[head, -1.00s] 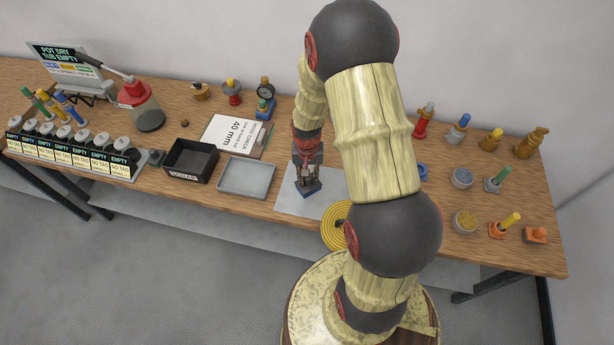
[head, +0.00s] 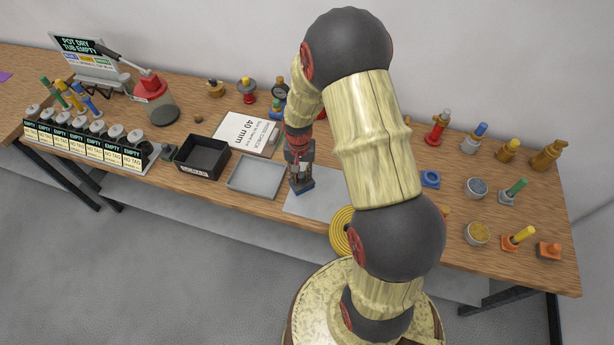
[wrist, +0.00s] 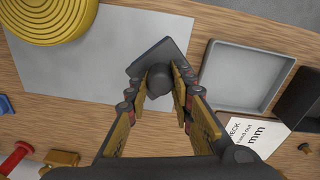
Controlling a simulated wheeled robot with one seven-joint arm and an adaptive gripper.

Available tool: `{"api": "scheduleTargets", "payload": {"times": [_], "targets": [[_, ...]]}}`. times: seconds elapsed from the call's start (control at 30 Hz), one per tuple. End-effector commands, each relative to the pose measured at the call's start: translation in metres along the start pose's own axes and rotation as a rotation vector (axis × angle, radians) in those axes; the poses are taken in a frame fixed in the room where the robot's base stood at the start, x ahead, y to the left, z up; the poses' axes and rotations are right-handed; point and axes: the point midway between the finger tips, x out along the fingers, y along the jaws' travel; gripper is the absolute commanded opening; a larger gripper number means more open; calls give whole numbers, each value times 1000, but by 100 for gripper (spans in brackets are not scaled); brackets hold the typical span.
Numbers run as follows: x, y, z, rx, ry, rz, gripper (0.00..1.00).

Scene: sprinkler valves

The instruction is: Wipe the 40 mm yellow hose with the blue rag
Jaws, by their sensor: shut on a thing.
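The yellow hose (head: 341,232) is a flat coil at the front edge of the grey mat, partly hidden by my arm in the head view. It also shows at the top left of the wrist view (wrist: 48,18). My gripper (head: 301,178) is over the mat's left edge, left of the coil and apart from it. In the wrist view its fingers (wrist: 160,92) are shut on the round knob of a dark block (wrist: 150,60), which looks blue in the head view (head: 302,187). I cannot tell whether this is the blue rag, or whether it touches the mat.
The grey mat (head: 315,205) is mostly bare. A grey tray (head: 255,190), a black box (head: 203,172) and a white 40 mm card (head: 245,135) are to the left. Several valves, two cups and a blue piece (head: 430,178) stand right. A purple piece (head: 6,77) lies far left.

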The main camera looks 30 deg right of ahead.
Motion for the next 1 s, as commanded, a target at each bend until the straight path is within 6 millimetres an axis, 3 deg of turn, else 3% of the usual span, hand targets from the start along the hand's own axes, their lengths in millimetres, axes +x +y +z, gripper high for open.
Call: {"api": "scheduleTargets", "payload": {"times": [0.17,0.53,1.0], "targets": [[1,-11,-2,0,0,0,0],[-2,-11,-2,1,0,0,0],[-44,-10,-3,1,0,0,0]]}}
